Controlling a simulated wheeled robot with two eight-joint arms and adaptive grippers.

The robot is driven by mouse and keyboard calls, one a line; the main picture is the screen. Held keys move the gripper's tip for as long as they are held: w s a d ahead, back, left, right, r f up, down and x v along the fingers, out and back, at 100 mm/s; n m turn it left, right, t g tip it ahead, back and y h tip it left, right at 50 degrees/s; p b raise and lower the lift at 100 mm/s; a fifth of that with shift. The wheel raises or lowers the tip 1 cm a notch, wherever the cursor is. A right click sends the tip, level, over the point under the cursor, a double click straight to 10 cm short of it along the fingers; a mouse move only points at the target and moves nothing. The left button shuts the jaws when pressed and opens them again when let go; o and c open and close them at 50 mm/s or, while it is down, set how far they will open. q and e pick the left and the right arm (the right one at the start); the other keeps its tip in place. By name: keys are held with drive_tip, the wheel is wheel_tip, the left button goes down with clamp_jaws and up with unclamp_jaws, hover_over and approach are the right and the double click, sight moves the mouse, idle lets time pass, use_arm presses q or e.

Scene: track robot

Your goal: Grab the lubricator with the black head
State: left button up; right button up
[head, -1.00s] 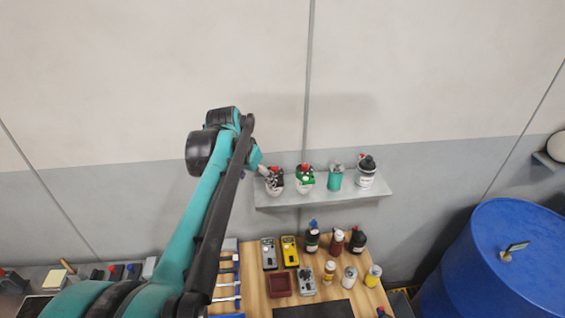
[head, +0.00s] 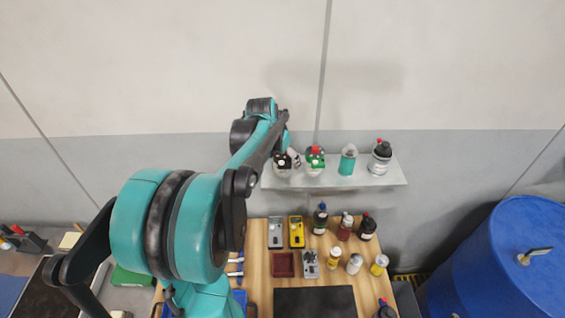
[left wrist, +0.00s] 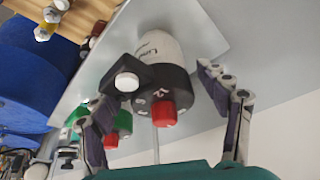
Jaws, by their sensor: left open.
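The lubricator with the black head (left wrist: 177,83) has a white body and a red cap. In the left wrist view it lies between the two spread fingers of my left gripper (left wrist: 150,88), with gaps visible on both sides. In the head view this lubricator (head: 281,164) is at the left end of the wall shelf, partly hidden by my left gripper (head: 291,155). A lubricator with a green head (head: 315,160) stands just right of it and also shows behind the left finger in the left wrist view (left wrist: 123,122). My right gripper is in neither view.
The shelf (head: 330,182) also holds a teal canister (head: 347,162) and a white bottle with a black top (head: 380,159). Below, a wooden table (head: 260,265) carries several bottles and meters. A blue barrel (head: 500,265) stands at the right.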

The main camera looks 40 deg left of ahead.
use_arm(q)
drive_tip(key=x, duration=0.3)
drive_tip(key=shift+w+a+r, duration=0.1)
drive_tip(key=shift+a, duration=0.05)
drive_tip(key=shift+r, duration=0.1)
drive_tip(key=c, duration=1.4)
drive_tip(key=shift+r, duration=0.15)
